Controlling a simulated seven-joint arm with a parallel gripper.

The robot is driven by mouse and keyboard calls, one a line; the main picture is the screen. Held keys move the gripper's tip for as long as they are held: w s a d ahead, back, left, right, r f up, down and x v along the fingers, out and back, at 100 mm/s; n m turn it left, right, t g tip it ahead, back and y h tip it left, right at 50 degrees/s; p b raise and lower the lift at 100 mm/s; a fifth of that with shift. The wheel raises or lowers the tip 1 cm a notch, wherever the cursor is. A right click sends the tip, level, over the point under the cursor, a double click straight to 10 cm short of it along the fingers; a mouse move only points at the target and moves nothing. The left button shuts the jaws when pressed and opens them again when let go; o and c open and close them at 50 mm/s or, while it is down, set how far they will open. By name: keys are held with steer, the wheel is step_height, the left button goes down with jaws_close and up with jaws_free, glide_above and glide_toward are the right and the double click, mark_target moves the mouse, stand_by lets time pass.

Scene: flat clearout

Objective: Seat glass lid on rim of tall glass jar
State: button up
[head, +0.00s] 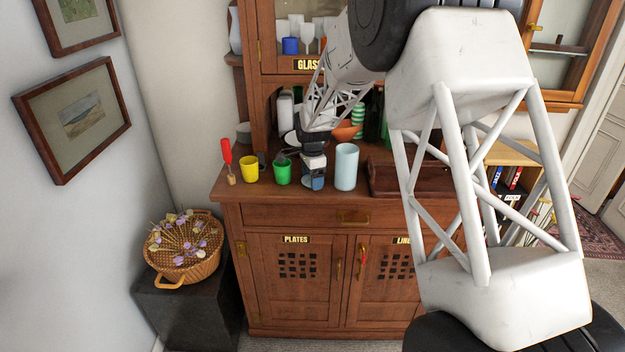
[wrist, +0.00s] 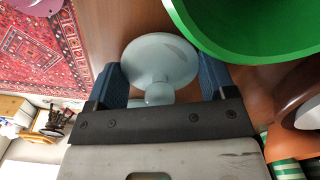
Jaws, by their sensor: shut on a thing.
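The tall glass jar (head: 346,167) is a pale blue cylinder standing upright on the cabinet's counter. My gripper (head: 315,182) is low over the counter just left of the jar, beside the green cup (head: 282,173). In the wrist view, my gripper (wrist: 160,75) has its blue fingers on either side of the pale glass lid (wrist: 158,55). The lid is a round disc with a round knob facing the wrist, and it is held between the fingers. I cannot make out the lid clearly in the head view. The jar is not clearly identifiable in the wrist view.
A yellow cup (head: 249,169) and a red-handled tool (head: 227,157) stand further left. A wooden tray (head: 395,178) is right of the jar. Bottles and an orange bowl (head: 345,131) stand behind. A green rim (wrist: 225,45) is close to the right finger.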

steer(key=shift+r, duration=0.75)
step_height(320, 180, up, 2)
steer(key=shift+r, duration=0.1)
steer(key=s+d, duration=0.2)
steer(key=s, duration=0.5)
steer(key=s+d+r, duration=0.1)
steer(key=s, duration=0.7)
steer(key=shift+s+d+r, duration=0.15)
steer(key=shift+s+d, duration=0.15)
steer(key=shift+d, duration=0.1)
steer(key=w+d+r, duration=0.3)
steer(key=w+r, duration=0.4)
steer(key=w+d+r, duration=0.3)
steer(key=w+r, duration=0.4)
steer(key=shift+w+d+r, duration=0.3)
steer(key=shift+d, duration=0.1)
steer(key=shift+f, duration=0.25)
